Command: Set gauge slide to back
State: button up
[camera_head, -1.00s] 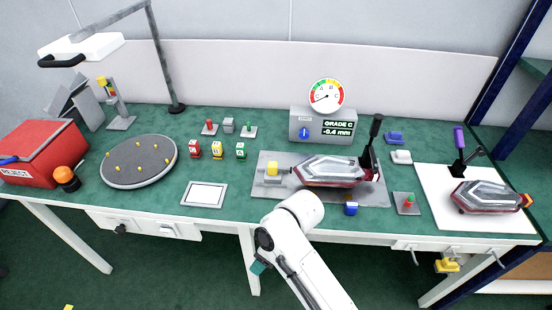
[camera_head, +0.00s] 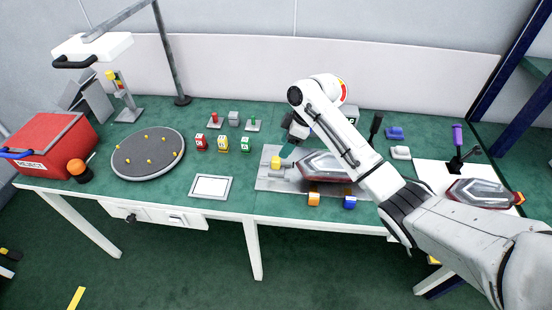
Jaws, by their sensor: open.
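The gauge box (camera_head: 351,114) stands at the back of the bench, with its dial (camera_head: 343,91) mostly hidden behind my arm. In front is a grey fixture plate (camera_head: 266,184) holding a tail lamp (camera_head: 322,167). A yellow block (camera_head: 275,162) sits on a small grey mount at the plate's left end; I cannot tell for sure whether it is the gauge slide. My gripper (camera_head: 287,151) is open, with teal fingertips pointing down above the plate's back left, just right of and behind the yellow block. I see no contact, and the fingers are small in view.
An orange block (camera_head: 314,199) and a blue block (camera_head: 350,202) are at the plate's front edge. A black lever (camera_head: 375,127) rises at its right. A second lamp (camera_head: 483,191) lies on a white mat. A round turntable (camera_head: 148,153) and red reject bin (camera_head: 55,146) are left.

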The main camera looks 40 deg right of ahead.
aim_at(276, 159)
jog(key=x, duration=0.8)
jog(key=shift+w+f, duration=0.1)
jog(key=shift+f, duration=0.05)
jog(key=shift+c, duration=0.2)
grip_shut()
jog(key=shift+a, duration=0.1)
